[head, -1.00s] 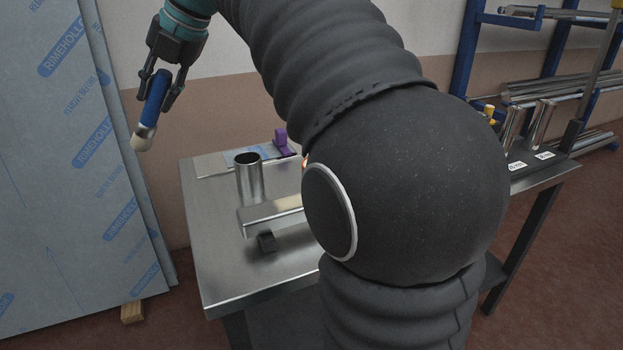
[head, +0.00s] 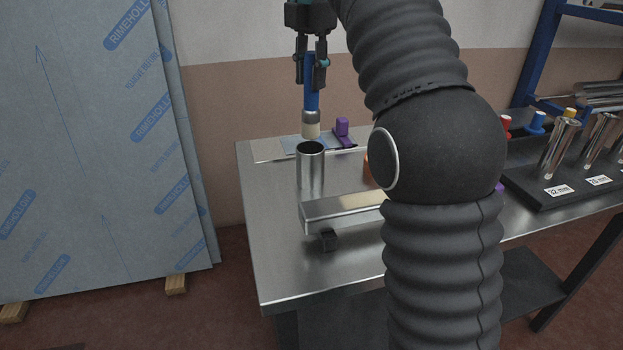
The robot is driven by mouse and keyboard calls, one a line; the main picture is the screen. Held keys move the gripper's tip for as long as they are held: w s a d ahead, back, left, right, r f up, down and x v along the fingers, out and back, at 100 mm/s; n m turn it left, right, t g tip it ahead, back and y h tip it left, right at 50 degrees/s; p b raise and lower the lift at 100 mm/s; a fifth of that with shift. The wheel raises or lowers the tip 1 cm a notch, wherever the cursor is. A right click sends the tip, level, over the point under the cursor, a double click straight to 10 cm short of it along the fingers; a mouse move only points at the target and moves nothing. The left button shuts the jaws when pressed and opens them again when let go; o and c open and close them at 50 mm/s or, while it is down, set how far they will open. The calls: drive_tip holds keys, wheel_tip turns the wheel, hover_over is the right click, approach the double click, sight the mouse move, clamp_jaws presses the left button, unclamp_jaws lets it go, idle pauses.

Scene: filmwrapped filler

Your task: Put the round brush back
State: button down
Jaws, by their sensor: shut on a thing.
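The round brush (head: 312,100) has a blue handle, a metal ferrule and pale bristles. My gripper (head: 312,75) is shut on its blue handle and holds it upright, bristles down. An open metal cup (head: 311,174) stands on the steel table (head: 270,255). The brush tip appears just above the cup's mouth in the picture; I cannot tell whether it is straight over it in depth. The cup's inside is dark and its contents are hidden.
A purple item (head: 342,130) stands behind. My arm hides the table's middle. A labelled black rack (head: 540,190) holds tubes at right. Film-wrapped sheets (head: 90,150) lean at left.

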sight(309, 122)
drive_tip(key=shift+a+f+g, duration=0.15)
drive_tip(key=shift+f+g, duration=0.15)
drive_tip(key=shift+f, duration=0.05)
wheel_tip(309, 122, down, 9)
drive_tip(key=b, duration=0.3)
drive_tip(key=shift+f, duration=0.3)
drive_tip(key=c, duration=0.9)
unclamp_jaws()
wheel_tip(309, 122, up, 8)
drive_tip(key=shift+f+p, duration=0.1)
drive_tip(key=shift+p, duration=1.1)
